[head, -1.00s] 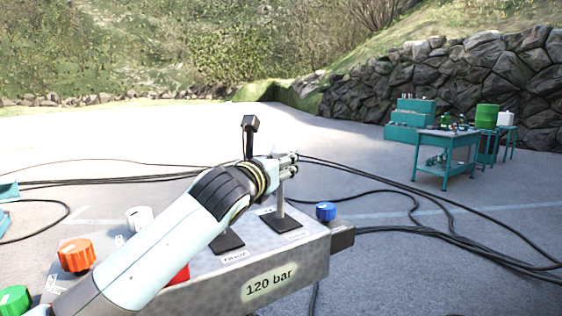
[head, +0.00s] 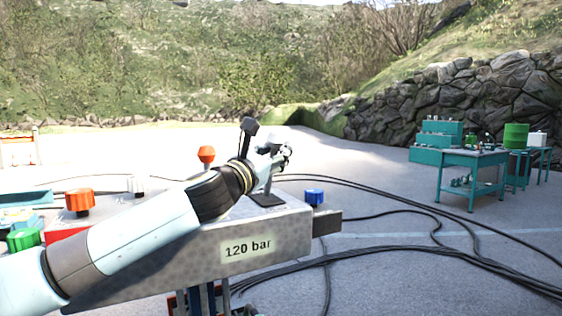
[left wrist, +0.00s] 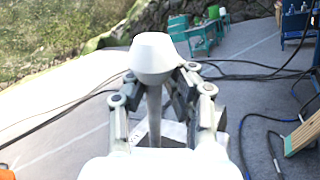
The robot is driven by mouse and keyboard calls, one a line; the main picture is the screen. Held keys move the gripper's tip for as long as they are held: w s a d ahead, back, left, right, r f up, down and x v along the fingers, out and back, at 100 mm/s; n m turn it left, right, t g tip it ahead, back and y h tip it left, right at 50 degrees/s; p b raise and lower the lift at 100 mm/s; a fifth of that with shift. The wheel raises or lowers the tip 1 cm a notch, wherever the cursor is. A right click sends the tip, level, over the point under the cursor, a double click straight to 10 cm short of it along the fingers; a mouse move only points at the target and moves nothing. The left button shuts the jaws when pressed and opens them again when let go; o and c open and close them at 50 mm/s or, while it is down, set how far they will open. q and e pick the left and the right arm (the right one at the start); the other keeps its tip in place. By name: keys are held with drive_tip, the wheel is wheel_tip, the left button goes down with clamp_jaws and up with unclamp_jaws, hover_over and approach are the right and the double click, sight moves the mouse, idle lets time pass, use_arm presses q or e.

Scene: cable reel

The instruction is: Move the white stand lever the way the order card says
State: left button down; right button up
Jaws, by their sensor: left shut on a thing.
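The white stand lever shows in the left wrist view as a white knob (left wrist: 154,58) on a grey stem. My left gripper (head: 280,155) is shut on it, with one finger on each side just below the knob's top. In the head view the lever's stem rises from a dark plate (head: 267,200) near the right end of the grey console (head: 190,262); the gripper largely hides its upper part. My right gripper is not in view. I see no readable order card.
Black cables (head: 440,262) lie on the ground. Teal tables (head: 474,162) stand far right.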

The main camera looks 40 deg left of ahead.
use_arm(q)
drive_tip(key=shift+d+r, duration=0.15)
drive_tip(key=shift+r, duration=0.2)
drive_tip(key=c, duration=1.7)
unclamp_jaws()
drive_tip(key=o, duration=0.7)
drive_tip(key=shift+s+r, duration=0.25)
drive_tip(key=shift+s, duration=0.45)
drive_tip(key=shift+o, duration=1.2)
drive_tip(key=shift+w+f, duration=0.25)
drive_tip(key=v, duration=1.2)
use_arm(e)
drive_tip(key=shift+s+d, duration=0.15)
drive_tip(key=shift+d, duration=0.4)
